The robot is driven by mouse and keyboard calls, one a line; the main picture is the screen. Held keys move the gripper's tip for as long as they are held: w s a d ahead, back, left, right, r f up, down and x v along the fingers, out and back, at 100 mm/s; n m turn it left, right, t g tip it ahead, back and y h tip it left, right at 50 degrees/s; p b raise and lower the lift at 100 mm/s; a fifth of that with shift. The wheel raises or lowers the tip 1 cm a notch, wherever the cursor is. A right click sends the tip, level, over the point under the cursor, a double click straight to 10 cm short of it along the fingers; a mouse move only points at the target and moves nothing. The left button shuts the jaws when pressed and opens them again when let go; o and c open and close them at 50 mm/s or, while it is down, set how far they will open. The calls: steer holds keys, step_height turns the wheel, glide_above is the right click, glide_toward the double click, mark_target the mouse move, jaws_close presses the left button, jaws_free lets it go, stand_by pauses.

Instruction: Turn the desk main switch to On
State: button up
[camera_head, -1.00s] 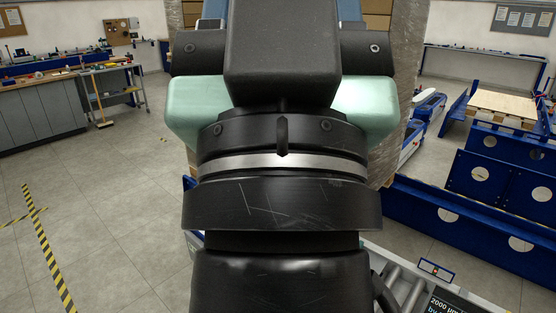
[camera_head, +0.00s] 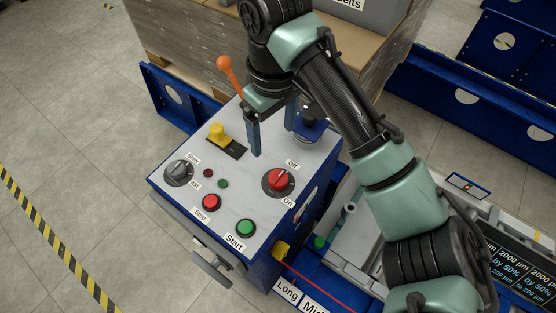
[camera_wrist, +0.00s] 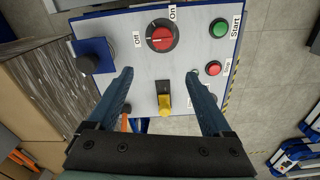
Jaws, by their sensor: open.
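The main switch (camera_head: 280,181) is a red rotary knob on a black ring on the desk's (camera_head: 215,160) white top. Its labels read Off above and On below in the head view. The switch also shows in the wrist view (camera_wrist: 161,38), beyond the fingertips, with Off to its left and On above it. I cannot tell for sure which label it points at. My gripper (camera_head: 272,137) is open and empty above the desk top, on the far side of the switch; its blue fingers also show in the wrist view (camera_wrist: 160,76). Nothing is between them.
Nearby on the desk are a yellow-handled switch (camera_head: 218,134), an orange-tipped lever (camera_head: 226,67), a black Slow/Fast knob (camera_head: 179,172), a red Stop button (camera_head: 211,202) and a green Start button (camera_head: 245,228). A wrapped pallet load (camera_head: 185,55) stands behind. Floor is clear at left.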

mark_target(278, 177)
steer(key=shift+g, duration=0.3)
steer(key=f, duration=0.9)
steer(key=s+d+f, duration=0.1)
steer(key=f, duration=0.3)
steer(key=shift+f, duration=0.2)
steer(key=shift+r, duration=0.1)
jaws_close()
